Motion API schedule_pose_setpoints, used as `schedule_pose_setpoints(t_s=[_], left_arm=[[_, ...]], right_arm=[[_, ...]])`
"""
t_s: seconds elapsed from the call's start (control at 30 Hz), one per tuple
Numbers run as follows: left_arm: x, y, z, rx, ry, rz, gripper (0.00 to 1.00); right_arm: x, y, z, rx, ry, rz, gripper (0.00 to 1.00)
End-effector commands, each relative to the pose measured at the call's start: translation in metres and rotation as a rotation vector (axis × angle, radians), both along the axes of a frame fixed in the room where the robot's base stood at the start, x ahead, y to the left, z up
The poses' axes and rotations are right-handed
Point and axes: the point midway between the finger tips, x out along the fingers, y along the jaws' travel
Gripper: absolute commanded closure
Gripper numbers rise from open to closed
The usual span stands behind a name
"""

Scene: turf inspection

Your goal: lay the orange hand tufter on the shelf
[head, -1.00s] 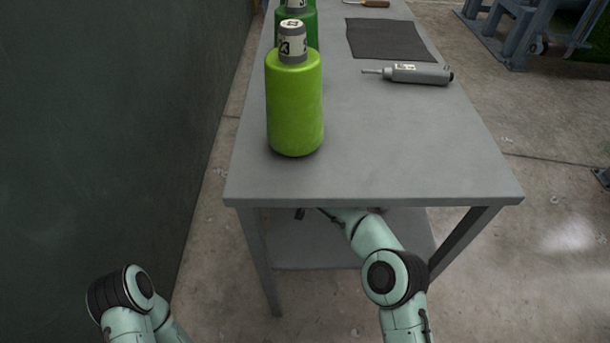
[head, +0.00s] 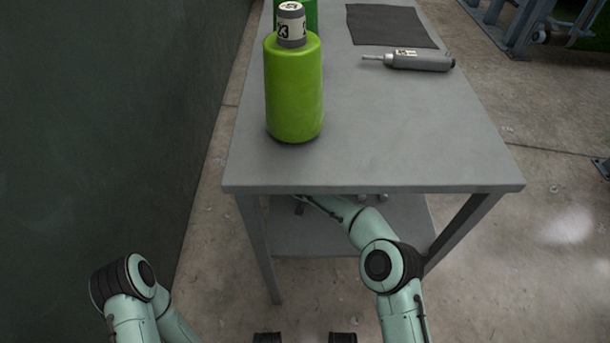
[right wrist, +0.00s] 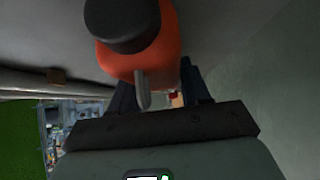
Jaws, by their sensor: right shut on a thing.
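The orange hand tufter (right wrist: 150,62), with a dark round end and a grey metal lever, is in the right wrist view. My right gripper (right wrist: 160,95) is shut on it. In the head view my right arm reaches under the tabletop, which hides the gripper and the tufter. The lower shelf (head: 310,241) of the grey table shows partly beneath the top. I cannot tell whether the tufter touches the shelf. Only part of my left arm shows at lower left; its gripper is out of view.
On the tabletop (head: 400,135) stand a lime green cone (head: 294,95) and a darker green one behind. A grey tool (head: 420,61) and a dark mat (head: 390,25) lie further back. The table's front edge and legs border my right arm. A dark wall runs along the left.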

Motion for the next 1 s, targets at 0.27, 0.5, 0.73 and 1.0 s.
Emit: schedule_pose_setpoints(t_s=[0.27, 0.5, 0.73, 1.0], left_arm=[[0.000, 0.000, 0.000, 0.000, -0.001, -0.001, 0.57], [0.000, 0.000, 0.000, 0.000, -0.001, -0.001, 0.57], [0.000, 0.000, 0.000, 0.000, -0.001, 0.000, 0.57], [0.000, 0.000, 0.000, -0.001, -0.002, -0.001, 0.57]], right_arm=[[0.001, 0.001, -0.004, 0.001, -0.002, 0.000, 1.00], [0.001, 0.000, -0.008, 0.000, -0.003, 0.000, 1.00], [0.001, 0.000, -0.010, 0.001, -0.003, 0.001, 0.23], [0.000, 0.000, -0.012, -0.001, 0.002, 0.000, 0.23]])
